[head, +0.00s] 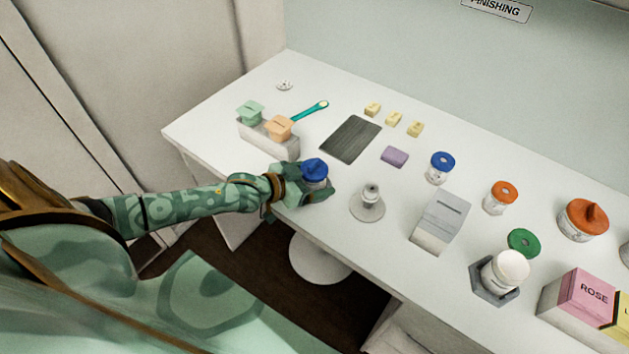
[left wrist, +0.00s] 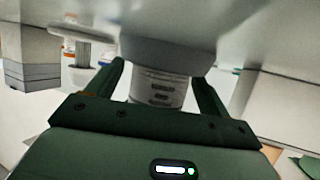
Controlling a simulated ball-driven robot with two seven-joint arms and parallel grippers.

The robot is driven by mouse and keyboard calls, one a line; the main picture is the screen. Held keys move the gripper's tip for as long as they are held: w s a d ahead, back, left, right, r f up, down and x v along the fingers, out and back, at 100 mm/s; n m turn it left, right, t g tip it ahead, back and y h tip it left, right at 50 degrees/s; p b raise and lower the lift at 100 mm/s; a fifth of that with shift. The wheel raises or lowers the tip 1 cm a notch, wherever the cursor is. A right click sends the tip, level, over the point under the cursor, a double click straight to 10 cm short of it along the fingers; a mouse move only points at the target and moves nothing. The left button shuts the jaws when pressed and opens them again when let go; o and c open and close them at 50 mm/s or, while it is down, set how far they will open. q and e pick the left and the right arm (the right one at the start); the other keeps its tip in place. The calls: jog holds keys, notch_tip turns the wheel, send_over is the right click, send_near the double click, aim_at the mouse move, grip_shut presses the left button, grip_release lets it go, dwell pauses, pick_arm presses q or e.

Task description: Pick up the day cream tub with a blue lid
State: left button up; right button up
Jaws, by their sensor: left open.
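A small white tub with a pointed blue lid (head: 315,168) stands near the front edge of the white table, left of its middle. My left gripper (head: 317,188) is at this tub, its green fingers on either side of it. In the left wrist view the fingers of the left gripper (left wrist: 158,80) are spread, with the white labelled tub body (left wrist: 157,88) between them. The label is too small to read. A second tub with a flat blue lid (head: 441,164) stands farther right and back. My right gripper is not in view.
A dark mat (head: 350,139) lies behind. A grey block (head: 441,222) and orange- and green-lidded things are farther right.

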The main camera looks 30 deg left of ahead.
aim_at(308, 171)
pick_arm(q)
jog(key=c, duration=1.3)
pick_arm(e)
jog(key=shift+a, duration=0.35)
pick_arm(q)
jog(key=shift+r, duration=0.1)
jog(key=r, duration=0.1)
jog(key=r+p, duration=0.1)
jog(key=r, duration=0.2)
jog(key=shift+s+p, duration=0.3)
jog(key=shift+p, duration=0.1)
jog(key=s+d+r+p, duration=0.1)
jog(key=s+r, duration=0.2)
jog(key=s, duration=0.1)
jog(key=s+d+r+p, duration=0.1)
jog(key=s+r+p, duration=0.1)
jog(key=s+r, duration=0.1)
jog(key=s+d+r+p, duration=0.1)
jog(key=s+r, duration=0.2)
jog(key=s, duration=0.3)
jog(key=shift+d, duration=0.15)
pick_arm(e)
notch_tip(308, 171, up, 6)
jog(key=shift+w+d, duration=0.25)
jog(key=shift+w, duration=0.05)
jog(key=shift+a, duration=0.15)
